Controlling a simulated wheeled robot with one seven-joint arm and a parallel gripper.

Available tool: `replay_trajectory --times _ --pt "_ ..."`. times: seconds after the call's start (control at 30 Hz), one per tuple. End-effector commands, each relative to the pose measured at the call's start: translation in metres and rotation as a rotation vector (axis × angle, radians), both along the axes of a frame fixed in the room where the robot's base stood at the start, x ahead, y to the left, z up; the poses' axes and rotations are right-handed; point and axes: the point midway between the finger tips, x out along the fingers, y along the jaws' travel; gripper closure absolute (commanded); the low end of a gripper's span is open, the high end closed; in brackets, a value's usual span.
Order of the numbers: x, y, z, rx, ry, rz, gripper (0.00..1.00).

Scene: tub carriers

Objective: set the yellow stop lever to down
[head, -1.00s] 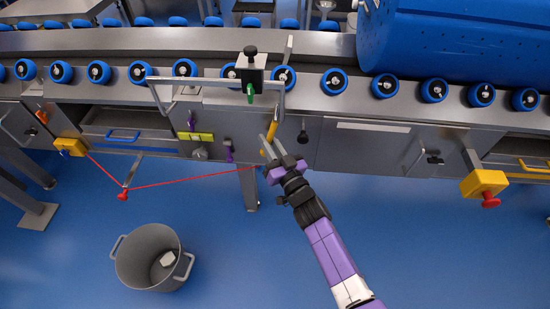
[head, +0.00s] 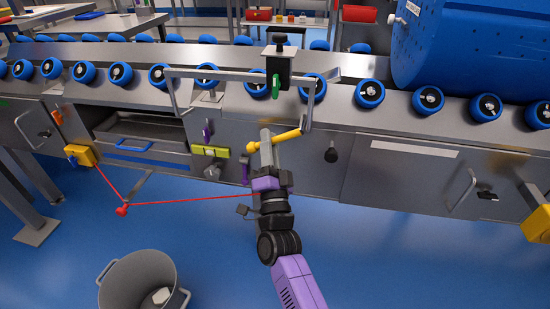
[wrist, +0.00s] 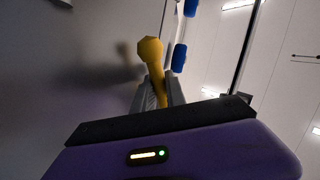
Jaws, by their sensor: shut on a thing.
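The yellow stop lever (head: 286,137) is on the grey front panel under the conveyor. It lies close to level, its left end slightly lower than its right. My gripper (head: 266,141) is shut on the lever toward its left end, reaching up from below. In the wrist view the lever's yellow knobbed end (wrist: 150,50) sticks out beyond the jaws (wrist: 158,95), with its shaft passing between them. The gripped part of the lever is partly hidden by the jaws.
A black knob (head: 331,155) is right of the lever, and a yellow-green switch (head: 210,151) left. A metal rail frame (head: 240,75) juts out above. A red cord (head: 190,203) hangs left of my arm. A grey pot (head: 140,282) stands on the blue floor.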

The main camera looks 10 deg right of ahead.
Motion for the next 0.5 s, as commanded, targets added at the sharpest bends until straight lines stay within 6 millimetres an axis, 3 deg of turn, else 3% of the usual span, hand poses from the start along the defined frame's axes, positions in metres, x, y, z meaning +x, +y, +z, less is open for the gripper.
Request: replay_trajectory --times 0.5 --pt "0.003 0.010 0.032 0.384 -0.126 0.002 1.00"
